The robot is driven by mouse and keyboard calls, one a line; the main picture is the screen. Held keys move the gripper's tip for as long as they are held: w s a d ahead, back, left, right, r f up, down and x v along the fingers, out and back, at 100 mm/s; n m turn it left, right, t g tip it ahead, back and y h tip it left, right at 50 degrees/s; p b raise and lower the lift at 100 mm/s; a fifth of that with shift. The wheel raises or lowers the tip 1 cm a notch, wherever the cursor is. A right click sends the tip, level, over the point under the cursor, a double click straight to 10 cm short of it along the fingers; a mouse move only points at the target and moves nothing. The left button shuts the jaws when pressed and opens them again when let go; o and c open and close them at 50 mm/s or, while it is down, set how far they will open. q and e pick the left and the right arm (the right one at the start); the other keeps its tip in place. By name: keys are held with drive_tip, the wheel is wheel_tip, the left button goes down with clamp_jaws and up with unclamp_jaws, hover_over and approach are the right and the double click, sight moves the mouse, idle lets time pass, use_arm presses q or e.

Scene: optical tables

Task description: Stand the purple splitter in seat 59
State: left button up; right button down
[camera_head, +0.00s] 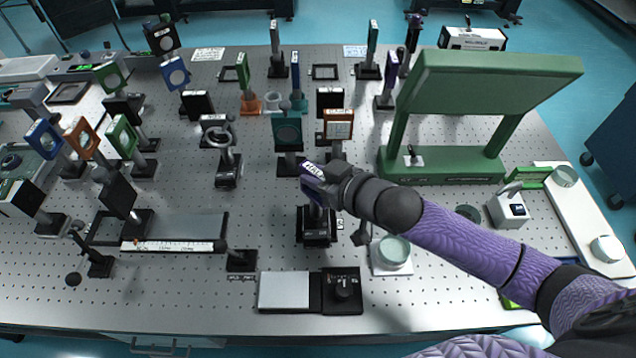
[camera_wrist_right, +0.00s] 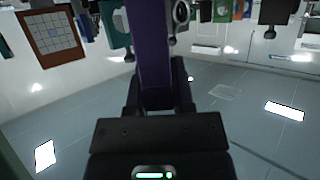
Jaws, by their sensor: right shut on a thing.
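The purple splitter (camera_head: 313,186) is a purple plate with a white label on its top edge, over a black post and base (camera_head: 317,228) near the middle of the table. My right gripper (camera_head: 328,182) is shut on it, reaching in from the right. In the right wrist view the purple plate (camera_wrist_right: 149,55) stands between the fingers. The base is at or very near the table surface; whether it is seated or slightly raised I cannot tell. Seat 59 cannot be identified, as the numbers are too small to read. My left gripper is not in view.
A teal plate optic (camera_head: 287,130) and an orange-framed grid target (camera_head: 338,125) stand just behind. A round pale dish (camera_head: 393,251) is close on the right, a white pad (camera_head: 284,291) in front. The green stand (camera_head: 440,165) rises at right.

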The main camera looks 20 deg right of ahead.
drive_tip(key=shift+f, duration=0.7)
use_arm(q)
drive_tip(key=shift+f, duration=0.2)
use_arm(e)
drive_tip(key=shift+r, duration=0.15)
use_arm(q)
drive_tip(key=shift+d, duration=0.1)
use_arm(e)
drive_tip(key=c, duration=0.9)
unclamp_jaws()
drive_tip(key=shift+f, duration=0.2)
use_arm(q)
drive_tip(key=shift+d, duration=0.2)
use_arm(e)
drive_tip(key=o, duration=0.4)
